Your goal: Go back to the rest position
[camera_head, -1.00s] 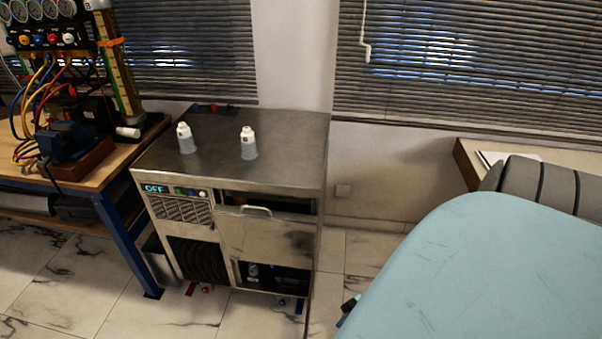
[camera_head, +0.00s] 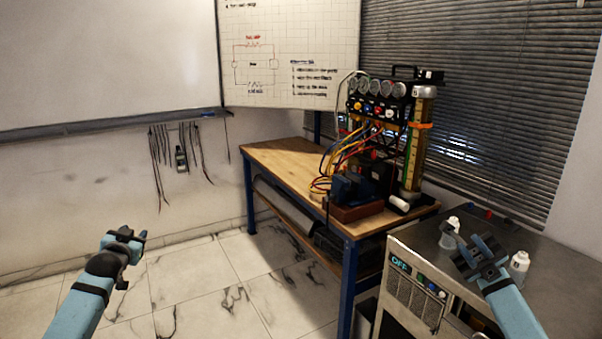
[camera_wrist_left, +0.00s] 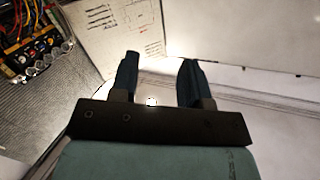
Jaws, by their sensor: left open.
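My left gripper (camera_head: 128,243) is raised at the lower left of the head view, over the tiled floor and apart from any object. The left wrist view shows its two dark fingers (camera_wrist_left: 157,75) spread apart with nothing between them. My right gripper (camera_head: 478,256) is at the lower right of the head view, in front of the metal cabinet's top (camera_head: 570,262). Two white-capped bottles, one on the left (camera_head: 450,232) and one on the right (camera_head: 519,264), stand near it in the picture. Whether its fingers are parted is unclear.
A wooden bench (camera_head: 275,160) with blue legs carries a gauge rig (camera_head: 385,105), coloured cables and a blue device (camera_head: 355,187). A whiteboard (camera_head: 110,60) and hanging leads (camera_head: 180,155) are on the left wall. The tiled floor (camera_head: 215,285) between bench and left gripper is clear.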

